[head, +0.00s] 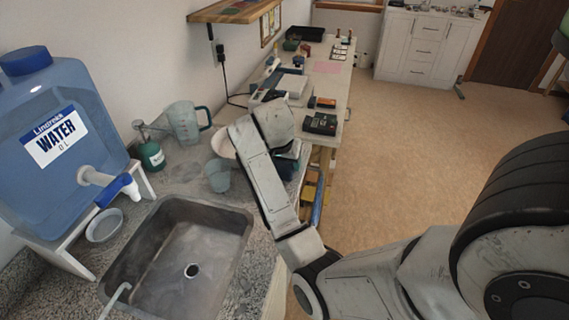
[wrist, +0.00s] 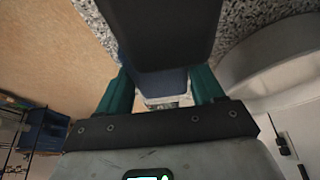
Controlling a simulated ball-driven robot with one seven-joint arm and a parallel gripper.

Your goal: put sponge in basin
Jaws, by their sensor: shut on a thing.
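The basin (head: 218,247) is a grey metal sink set in the speckled counter, at the lower left of the head view. It is empty apart from its drain. My gripper (head: 290,153) is by the counter's right edge, beyond the basin and partly hidden by my arm. In the wrist view my gripper (wrist: 162,92) has teal fingers shut on a dark blue-grey block, which seems to be the sponge (wrist: 160,40). The dark sponge (head: 284,169) shows only partly below the gripper in the head view. Whether it touches the counter cannot be told.
A pale bowl (head: 221,143) and a grey-green cup (head: 217,176) stand left of my arm. A measuring jug (head: 184,122), a green bottle (head: 151,155) and a blue water tank (head: 52,110) stand by the wall. A small dish (head: 104,226) sits beside the basin.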

